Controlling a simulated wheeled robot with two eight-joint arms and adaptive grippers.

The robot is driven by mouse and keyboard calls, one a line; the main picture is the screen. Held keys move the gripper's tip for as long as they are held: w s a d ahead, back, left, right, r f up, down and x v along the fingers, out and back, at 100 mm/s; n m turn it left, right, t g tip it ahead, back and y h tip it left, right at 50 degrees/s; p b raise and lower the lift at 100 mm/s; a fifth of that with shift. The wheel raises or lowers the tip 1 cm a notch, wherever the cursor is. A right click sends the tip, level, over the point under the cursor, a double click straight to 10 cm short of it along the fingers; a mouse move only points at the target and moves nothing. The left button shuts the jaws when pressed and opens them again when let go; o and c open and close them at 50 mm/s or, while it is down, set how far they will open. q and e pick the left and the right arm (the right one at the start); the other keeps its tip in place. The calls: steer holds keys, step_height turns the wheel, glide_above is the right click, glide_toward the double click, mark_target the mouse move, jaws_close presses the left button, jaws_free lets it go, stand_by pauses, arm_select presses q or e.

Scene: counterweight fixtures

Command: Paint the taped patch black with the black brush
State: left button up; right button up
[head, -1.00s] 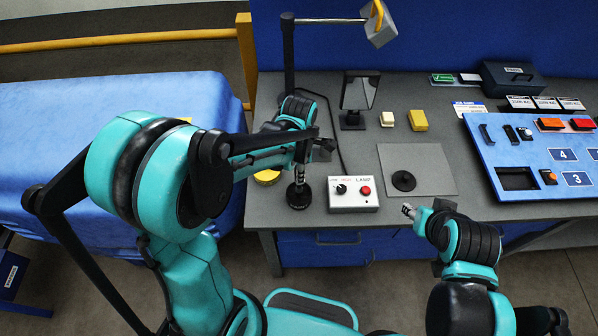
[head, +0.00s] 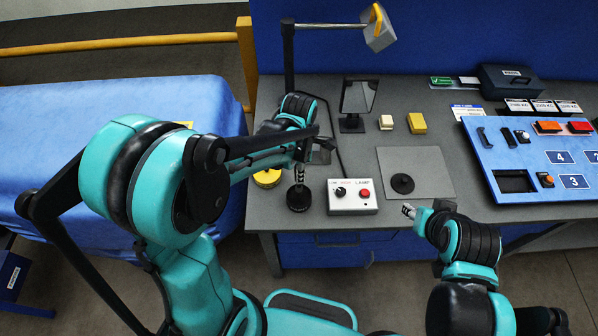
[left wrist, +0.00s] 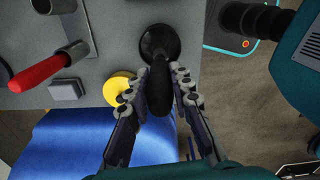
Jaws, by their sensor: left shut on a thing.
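My left gripper (head: 300,170) points down at the bench's front left. In the left wrist view its fingers (left wrist: 163,72) are shut on an upright black handle (left wrist: 158,92). Below it is a round black base (left wrist: 160,42), which also shows in the head view (head: 298,199). I cannot tell whether this is the black brush standing in a pot, or whether handle and base are one piece. No taped patch can be made out; my left arm hides part of the bench. My right gripper (head: 408,210) is over the bench's front edge, seemingly empty; its jaw opening is too small to judge.
A yellow disc (head: 267,178) lies left of the black base. A red handle (left wrist: 38,74) shows in the left wrist view. A lamp control box (head: 352,197), a mirror (head: 358,98), a grey plate (head: 425,168) with a black disc (head: 402,184), and a blue panel (head: 535,185) stand rightward.

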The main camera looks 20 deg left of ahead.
arm_select(q)
steer(key=shift+r+p, duration=1.55)
steer(key=shift+r, duration=0.85)
steer(key=shift+f, duration=0.1)
